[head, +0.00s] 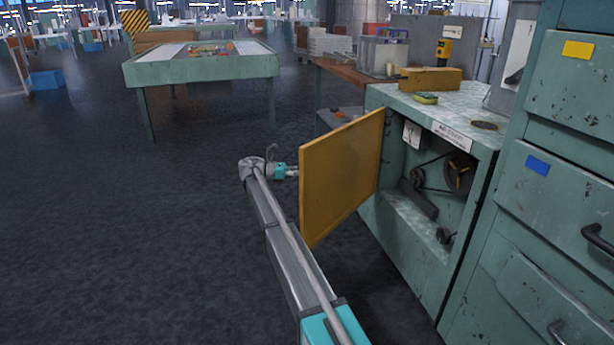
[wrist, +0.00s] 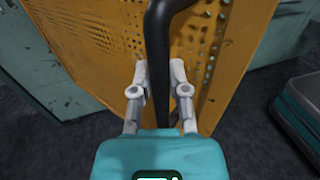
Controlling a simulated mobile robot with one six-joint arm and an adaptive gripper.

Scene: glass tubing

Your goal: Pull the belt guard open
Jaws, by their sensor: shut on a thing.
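The belt guard (head: 340,178) is a yellow perforated door on the green machine cabinet. It stands swung outward, and the cabinet's inside with its belt and pulleys (head: 440,178) is exposed. In the wrist view the guard (wrist: 110,50) fills the upper middle, with a black bar handle (wrist: 158,50) in front of it. My gripper (wrist: 160,75) is shut on the handle, one finger on each side.
The green cabinet (head: 400,240) adjoins a drawer unit (head: 560,150) on the right. A green table (head: 200,72) stands farther back. The floor (head: 120,220) to the left is clear.

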